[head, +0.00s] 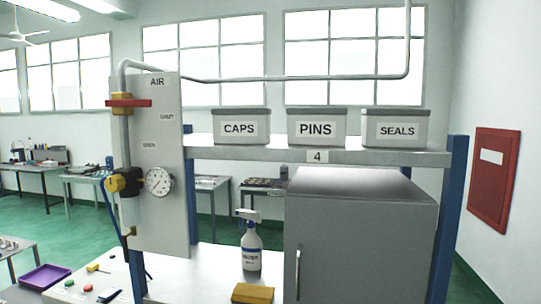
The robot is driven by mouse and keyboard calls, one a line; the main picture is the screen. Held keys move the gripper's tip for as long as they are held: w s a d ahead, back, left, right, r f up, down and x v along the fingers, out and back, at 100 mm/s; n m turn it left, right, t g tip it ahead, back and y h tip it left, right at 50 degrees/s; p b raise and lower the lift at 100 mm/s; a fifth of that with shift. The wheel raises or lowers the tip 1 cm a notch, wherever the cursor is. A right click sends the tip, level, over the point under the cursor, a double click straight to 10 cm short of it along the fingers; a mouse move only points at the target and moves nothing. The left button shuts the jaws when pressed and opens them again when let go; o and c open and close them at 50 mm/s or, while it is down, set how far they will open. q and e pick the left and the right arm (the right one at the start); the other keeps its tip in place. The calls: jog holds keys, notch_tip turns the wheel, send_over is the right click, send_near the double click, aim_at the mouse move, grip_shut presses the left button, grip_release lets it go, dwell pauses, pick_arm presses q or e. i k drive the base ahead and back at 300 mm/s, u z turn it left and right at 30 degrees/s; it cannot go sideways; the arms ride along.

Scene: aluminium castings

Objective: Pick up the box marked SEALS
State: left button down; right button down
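The box marked SEALS (396,128) is a grey bin with a darker rim and a white label. It stands upright at the right end of the high shelf (250,152), close to the right blue post. The box marked PINS (316,127) stands to its left with a small gap between them. The box marked CAPS (242,127) stands further left on the same shelf. Neither of my grippers shows in the head view.
A grey cabinet (360,232) stands below the shelf on the right. Blue posts (448,215) hold the shelf. An air panel (158,215) with a gauge and red handle rises at left. A spray bottle (251,246) and a yellow block (253,293) are on the bench.

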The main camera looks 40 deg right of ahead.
aim_at(380, 127)
jog(key=z, duration=2.1)
jog(key=k, duration=0.3)
jog(key=z, duration=0.65)
jog(key=i, duration=0.9)
jog(key=u, duration=0.8)
jog(key=i, duration=0.8)
jog(key=u, duration=0.65)
